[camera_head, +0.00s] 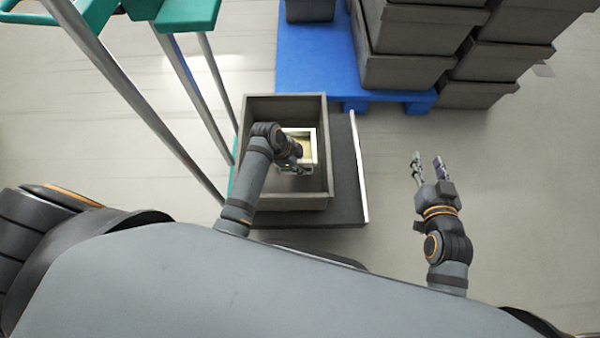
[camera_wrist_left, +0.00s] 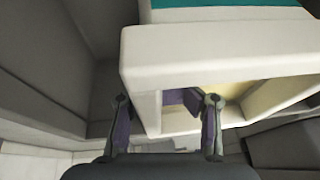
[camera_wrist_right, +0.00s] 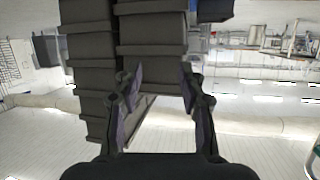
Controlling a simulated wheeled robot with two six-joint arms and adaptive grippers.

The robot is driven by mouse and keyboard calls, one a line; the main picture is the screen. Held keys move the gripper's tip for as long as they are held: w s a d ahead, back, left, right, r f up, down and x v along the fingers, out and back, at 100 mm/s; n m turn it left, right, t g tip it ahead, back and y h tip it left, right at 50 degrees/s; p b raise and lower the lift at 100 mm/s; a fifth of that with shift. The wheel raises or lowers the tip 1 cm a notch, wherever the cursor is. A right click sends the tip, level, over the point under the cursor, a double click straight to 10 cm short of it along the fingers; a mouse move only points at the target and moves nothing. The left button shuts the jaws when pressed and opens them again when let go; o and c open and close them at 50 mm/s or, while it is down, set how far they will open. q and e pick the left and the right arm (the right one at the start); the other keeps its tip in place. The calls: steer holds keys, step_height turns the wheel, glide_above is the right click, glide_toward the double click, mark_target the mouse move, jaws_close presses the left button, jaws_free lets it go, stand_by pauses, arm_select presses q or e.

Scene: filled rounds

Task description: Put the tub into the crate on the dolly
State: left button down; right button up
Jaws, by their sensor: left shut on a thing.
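The tub (camera_head: 313,153) is a small white, open-topped box with a cream inside. It is within the outline of the grey crate (camera_head: 285,203) in the head view; whether it touches the crate floor I cannot tell. The crate stands on the dark dolly (camera_head: 346,190). My left gripper (camera_head: 294,168) is shut on the tub's wall; in the left wrist view its fingers (camera_wrist_left: 168,128) are at the white tub (camera_wrist_left: 220,48), with crate walls around. My right gripper (camera_head: 429,163) is open and empty, out over the floor to the right; its fingers (camera_wrist_right: 155,85) are apart.
A blue pallet (camera_head: 315,65) with stacked dark grey crates (camera_head: 410,70) stands behind the dolly. A green-topped frame with metal poles (camera_head: 135,95) rises at the left. The floor (camera_head: 520,200) on the right is clear.

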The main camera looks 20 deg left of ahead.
arm_select(q)
step_height(320, 180, down, 2)
steer(key=shift+f+b, duration=0.2)
steer(key=shift+b, duration=0.45)
arm_select(e)
step_height(320, 180, up, 14)
steer(key=w+t, duration=0.2)
steer(key=t, duration=0.4)
steer(key=shift+w+d+f, duration=0.15)
steer(key=shift+w+f, duration=0.05)
steer(key=shift+f, duration=0.05)
